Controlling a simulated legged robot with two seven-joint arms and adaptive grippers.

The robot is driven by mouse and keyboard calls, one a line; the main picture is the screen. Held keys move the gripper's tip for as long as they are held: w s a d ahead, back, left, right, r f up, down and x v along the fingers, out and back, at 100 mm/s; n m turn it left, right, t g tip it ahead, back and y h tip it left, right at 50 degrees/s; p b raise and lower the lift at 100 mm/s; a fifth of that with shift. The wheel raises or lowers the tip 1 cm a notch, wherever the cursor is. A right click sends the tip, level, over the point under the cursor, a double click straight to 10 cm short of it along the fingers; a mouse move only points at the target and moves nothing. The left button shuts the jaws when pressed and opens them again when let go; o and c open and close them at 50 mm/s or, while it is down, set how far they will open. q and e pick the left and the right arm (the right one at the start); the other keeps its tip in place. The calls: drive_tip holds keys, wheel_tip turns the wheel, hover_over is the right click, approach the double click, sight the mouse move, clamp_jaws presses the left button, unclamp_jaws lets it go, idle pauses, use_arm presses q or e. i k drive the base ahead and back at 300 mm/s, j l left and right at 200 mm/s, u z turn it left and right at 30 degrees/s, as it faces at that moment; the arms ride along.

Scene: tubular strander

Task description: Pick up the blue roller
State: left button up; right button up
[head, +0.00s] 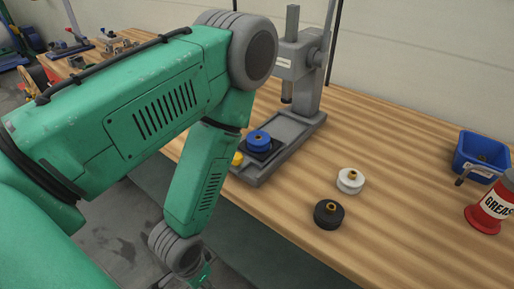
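The blue roller (259,141) has a brass centre. It sits on a dark plate on the base of the grey press (291,123), in the middle of the head view. My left arm comes in from the left and bends down in front of the bench. Only a small part near my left gripper (203,274) shows at the bottom edge, below and left of the blue roller and well apart from it. Its fingers cannot be made out. My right gripper is not in view.
A yellow roller (237,159) is partly hidden behind my arm. A black roller (327,215) and a white roller (350,181) stand on the wooden bench (400,150). A blue bin (466,150) and a red grease can (484,214) are at the right. The press column rises behind the blue roller.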

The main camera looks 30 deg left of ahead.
sight(262, 146)
drive_tip(key=k+j+z, duration=0.2)
drive_tip(key=j, duration=0.2)
drive_tip(key=k+j+z, duration=0.2)
drive_tip(key=j, duration=0.15)
drive_tip(key=k+j+z, duration=0.2)
drive_tip(key=j, duration=0.15)
drive_tip(key=i, duration=0.55)
